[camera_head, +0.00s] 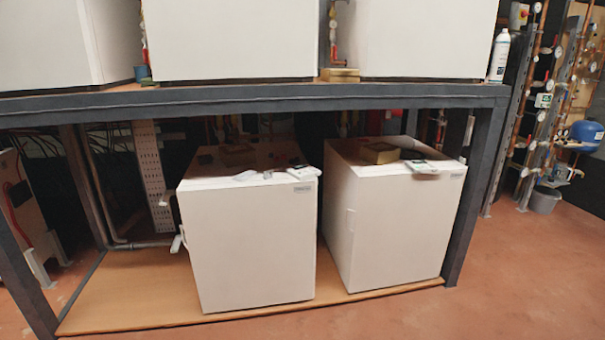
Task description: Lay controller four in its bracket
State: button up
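My gripper is not in view. Two white heat pump units stand on the lower board, a left one (250,245) and a right one (405,225). On the left unit's top front edge lie a small white device (303,172) and some small whitish items (247,175). On the right unit's top front lies another flat white device (421,167), with a dark object (411,154) behind it. These may be controllers, but I cannot tell which is number four. I cannot make out a bracket or any numbers at this size.
A dark steel frame (250,100) spans above the lower units and carries more white units (230,40). Its right post (475,200) stands beside the right unit. Red floor (530,270) is clear at right.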

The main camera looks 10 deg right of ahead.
aim_at(293, 171)
jog(key=i+j, duration=0.25)
jog(key=i, duration=0.3)
jog(key=i+j, duration=0.3)
jog(key=i, duration=0.2)
jog(key=i+j, duration=0.25)
jog(key=i, duration=0.3)
jog(key=i+j, duration=0.25)
jog(key=i, duration=0.3)
jog(key=i+j, duration=0.3)
jog(key=i, duration=0.25)
jog(key=l+z, duration=0.05)
